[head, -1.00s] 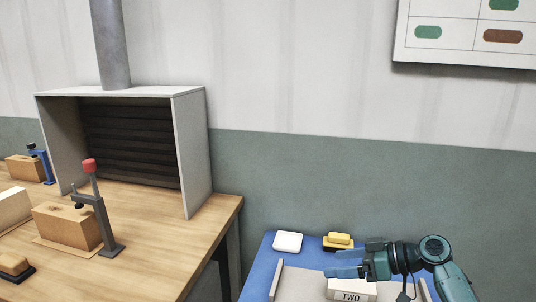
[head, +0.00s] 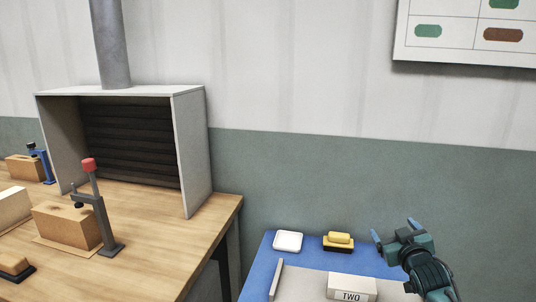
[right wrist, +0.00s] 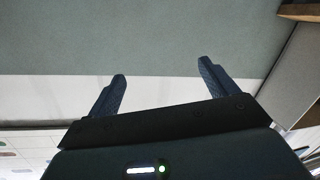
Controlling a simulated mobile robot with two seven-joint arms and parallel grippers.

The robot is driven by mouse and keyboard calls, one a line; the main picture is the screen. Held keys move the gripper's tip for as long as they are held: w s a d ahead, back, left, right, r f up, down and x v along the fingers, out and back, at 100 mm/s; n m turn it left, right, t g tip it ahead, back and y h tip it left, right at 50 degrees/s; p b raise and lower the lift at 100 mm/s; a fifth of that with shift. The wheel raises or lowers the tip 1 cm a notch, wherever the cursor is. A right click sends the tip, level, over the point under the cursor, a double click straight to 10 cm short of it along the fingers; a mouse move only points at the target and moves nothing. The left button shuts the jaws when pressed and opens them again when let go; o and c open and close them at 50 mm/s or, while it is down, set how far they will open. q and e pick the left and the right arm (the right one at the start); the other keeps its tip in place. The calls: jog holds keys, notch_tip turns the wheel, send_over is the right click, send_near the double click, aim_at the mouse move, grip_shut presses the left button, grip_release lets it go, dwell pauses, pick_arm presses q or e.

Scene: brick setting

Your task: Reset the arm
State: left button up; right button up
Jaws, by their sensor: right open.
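My right gripper (head: 394,228) is at the lower right of the head view, raised above the right side of the blue table. Its fingers are apart with nothing between them. In the right wrist view the two dark blue fingers of the right gripper (right wrist: 162,80) are spread, with only wall behind them. My left gripper is not in view.
The blue table (head: 262,272) holds a white block marked TWO (head: 350,287), a yellow block on a dark base (head: 339,240) and a white square piece (head: 288,241). At left, a wooden bench (head: 160,235) carries a red-knobbed clamp (head: 104,225), wooden blocks and a grey hood (head: 193,150).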

jog(key=s+a+f+g+y, duration=0.2)
jog(key=s+a+f, duration=0.4)
jog(key=s+f, duration=0.4)
jog(key=s+a+f+g+y, duration=0.1)
jog(key=s+a+f, duration=0.2)
jog(key=s, duration=0.6)
jog(key=s+a+f+g, duration=0.1)
jog(key=s+a+f, duration=0.3)
jog(key=s, duration=0.5)
jog(key=s+a+f+g+y, duration=0.1)
jog(key=s+a+f, duration=0.3)
jog(key=s, duration=0.5)
jog(key=shift+a+g+y, duration=0.3)
jog(key=shift+a+g, duration=0.2)
jog(key=shift+a, duration=0.35)
